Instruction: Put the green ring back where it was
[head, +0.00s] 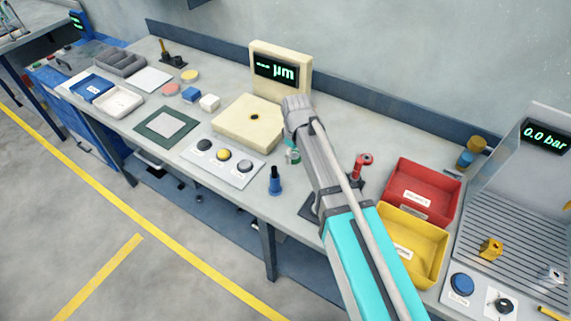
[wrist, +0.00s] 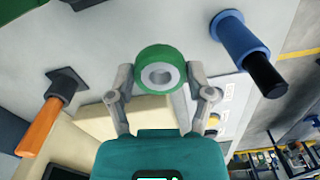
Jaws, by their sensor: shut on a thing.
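The green ring (wrist: 160,54), with a pale centre, is between the two fingers of my gripper (wrist: 159,76) in the wrist view. The fingers are shut on its sides. In the head view my arm covers most of the gripper; a bit of green (head: 293,157) shows beside it, above the bench, between the cream gauge block and the blue post. A blue post with a black tip (head: 275,181) stands on the bench; it also shows at the upper right of the wrist view (wrist: 238,38). An orange post on a dark square base (wrist: 42,122) is at the left there.
The cream gauge block (head: 240,135) and its µm display (head: 278,72) are behind the button panel (head: 222,163). A red-topped post (head: 362,162), red bin (head: 416,198) and yellow bin (head: 428,245) stand to the right of my arm. Trays and small blocks fill the left bench.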

